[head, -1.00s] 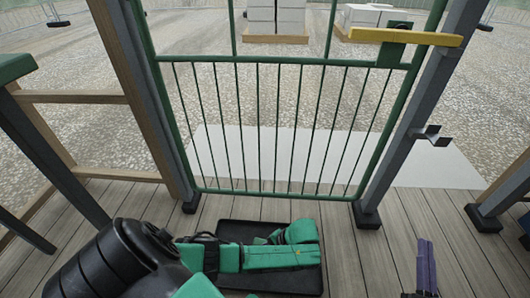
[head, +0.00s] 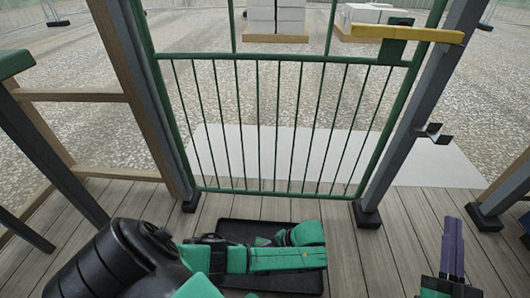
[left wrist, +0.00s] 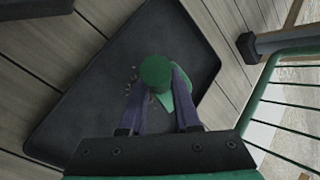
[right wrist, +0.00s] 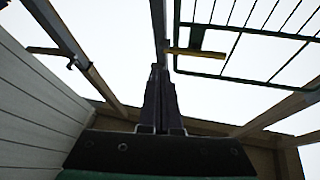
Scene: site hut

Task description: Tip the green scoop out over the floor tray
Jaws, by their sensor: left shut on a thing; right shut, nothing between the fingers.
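The green scoop (left wrist: 184,107) is between the purple fingers of my left gripper (left wrist: 158,80), which is shut on it. Its round green end faces the camera in the left wrist view, and its inside is hidden. The scoop is over the black floor tray (left wrist: 90,75), and small brown bits lie on the tray around it. My right gripper (head: 453,228) is shut and empty, to the right of the tray.
A green barred gate (head: 270,125) stands behind the tray, between grey posts. A yellow bar (head: 407,33) crosses its upper right. A wooden frame (head: 75,97) is at left. Bare deck boards (head: 385,245) lie between the tray and my right gripper.

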